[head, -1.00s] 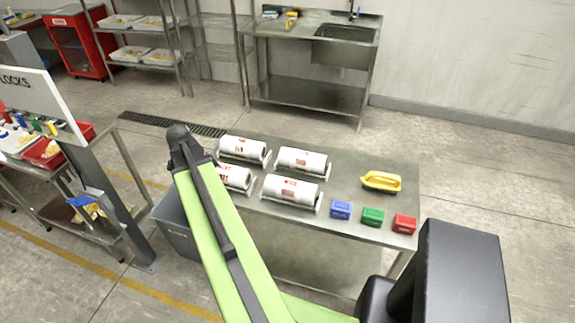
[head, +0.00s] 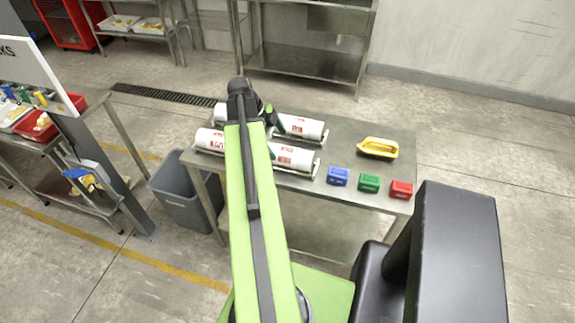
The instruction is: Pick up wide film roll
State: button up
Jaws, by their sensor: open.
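White film rolls with red print lie on holders on the steel table. The back right roll (head: 300,127) and front right roll (head: 292,157) show their right parts. The front left roll (head: 210,141) and back left roll (head: 220,114) show only their left ends. My arm hides the middle between them. I cannot tell which roll is the wide one. My gripper (head: 269,116) is open, at the arm's far end over the back rolls, mostly hidden behind the arm. Whether it touches a roll cannot be seen.
Blue (head: 338,177), green (head: 369,183) and red (head: 401,190) boxes stand along the table's (head: 345,135) front right. A yellow scoop-like item (head: 378,148) lies behind them. A grey bin (head: 183,198) stands left of the table. A sign post and side bench are further left.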

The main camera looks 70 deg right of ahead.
aim_at(283, 150)
jog(key=b+x, duration=0.1)
jog(key=x, duration=0.1)
jog(key=shift+f, duration=0.45)
jog(key=shift+s+d+f, duration=0.1)
jog(key=shift+s+f, duration=0.05)
jog(key=shift+s, duration=0.05)
jog(key=b+x, duration=0.5)
jog(key=shift+s, duration=0.25)
grip_shut()
